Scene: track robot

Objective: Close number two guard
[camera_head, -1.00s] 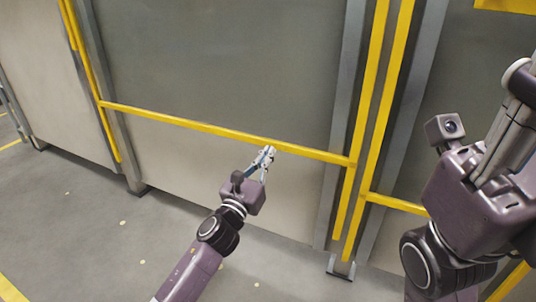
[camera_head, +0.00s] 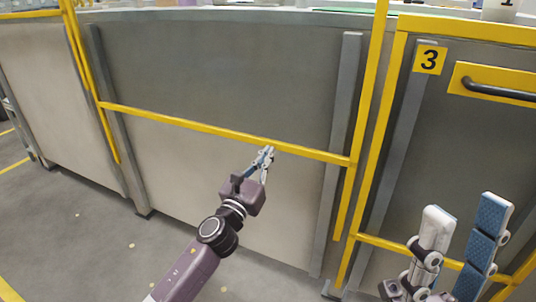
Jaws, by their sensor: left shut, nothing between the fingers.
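A guard with a yellow frame and a yellow crossbar (camera_head: 200,127) stands in front of a grey panel (camera_head: 215,70) in the middle of the view. No number shows on this guard. My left gripper (camera_head: 266,152) is shut and empty, with its fingertips at the crossbar, right of its middle. I cannot tell whether they touch it. My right gripper (camera_head: 462,232) is at the lower right, its two fingers wide apart with nothing between them.
The number 3 guard has a dark handle (camera_head: 500,89) on a yellow plate. Yellow and grey posts (camera_head: 366,120) stand between the two guards. A worktop edge with things on it runs along the top. Grey floor (camera_head: 85,240) is free at the lower left.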

